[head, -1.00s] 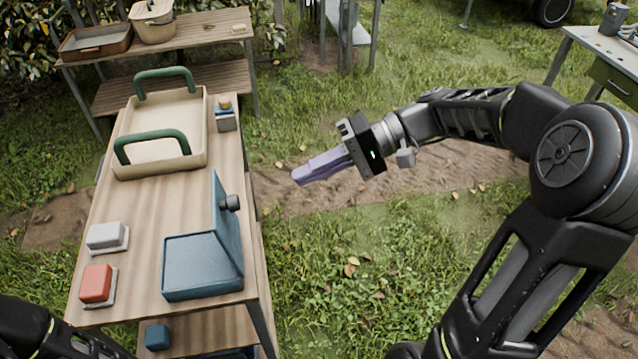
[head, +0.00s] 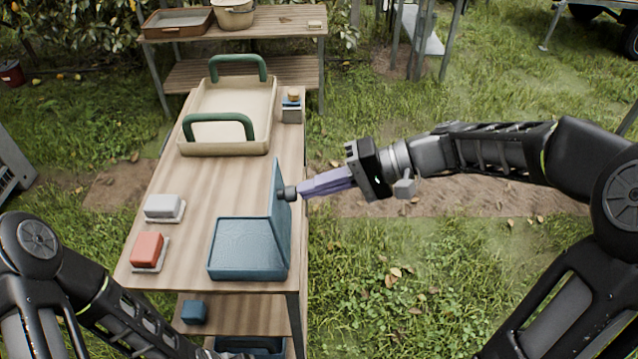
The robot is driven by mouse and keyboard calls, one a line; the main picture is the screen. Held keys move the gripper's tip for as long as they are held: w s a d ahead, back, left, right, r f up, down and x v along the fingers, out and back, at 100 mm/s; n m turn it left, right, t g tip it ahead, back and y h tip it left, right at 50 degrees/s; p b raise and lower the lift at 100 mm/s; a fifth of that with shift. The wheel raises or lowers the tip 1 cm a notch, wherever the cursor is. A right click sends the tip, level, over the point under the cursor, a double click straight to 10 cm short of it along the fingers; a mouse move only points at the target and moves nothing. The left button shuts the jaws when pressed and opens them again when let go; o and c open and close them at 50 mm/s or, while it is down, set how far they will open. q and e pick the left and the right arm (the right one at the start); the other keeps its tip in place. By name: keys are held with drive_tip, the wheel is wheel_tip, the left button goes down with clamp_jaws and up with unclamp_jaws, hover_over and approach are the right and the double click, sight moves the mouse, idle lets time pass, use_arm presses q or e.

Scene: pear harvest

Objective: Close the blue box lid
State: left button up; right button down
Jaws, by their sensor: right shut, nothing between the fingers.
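The blue box (head: 247,249) sits near the front right edge of the wooden table. Its blue lid (head: 279,215) stands upright on the box's right side, so the box is open. A dark round knob (head: 290,193) sticks out from the lid's outer face, to the right. My right gripper (head: 301,191) has shut purple fingers pointing left. Their tips are at or very near the knob; I cannot tell whether they touch.
On the wooden table (head: 196,195) stand a cream tray (head: 180,149) with green handles, a red block (head: 147,249), a white block (head: 163,207) and a small container (head: 292,109). A blue cube (head: 194,312) is on the lower shelf. Grass lies open to the right.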

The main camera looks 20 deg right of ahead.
drive_tip(key=shift+a, duration=0.1)
drive_tip(key=shift+w+a+r+h, duration=0.2)
drive_tip(key=shift+a+h, duration=0.2)
drive_tip(key=shift+a, duration=0.15)
drive_tip(key=shift+w+a+r+h, duration=0.1)
drive_tip(key=shift+a+r+h, duration=0.1)
drive_tip(key=shift+a+h, duration=0.25)
drive_tip(key=w+a+f+h, duration=0.1)
drive_tip(key=a+f, duration=0.2)
drive_tip(key=a, duration=0.2)
drive_tip(key=w+a+f+h+b, duration=0.1)
drive_tip(key=w+a+f, duration=0.1)
drive_tip(key=a, duration=0.4)
drive_tip(key=w+a+f+g+h, duration=0.1)
drive_tip(key=a+f, duration=0.3)
drive_tip(key=a, duration=0.2)
drive_tip(key=shift+w+a+b, duration=0.2)
drive_tip(key=shift+b, duration=0.1)
drive_tip(key=shift+b+x, duration=0.5)
drive_tip(key=shift+x, duration=0.25)
drive_tip(key=shift+d, duration=0.1)
wheel_tip(320, 180, up, 13)
drive_tip(key=a+p, duration=0.2)
drive_tip(key=shift+w+a+r, duration=0.2)
drive_tip(key=shift+w+a, duration=0.1)
drive_tip(key=shift+a, duration=0.1)
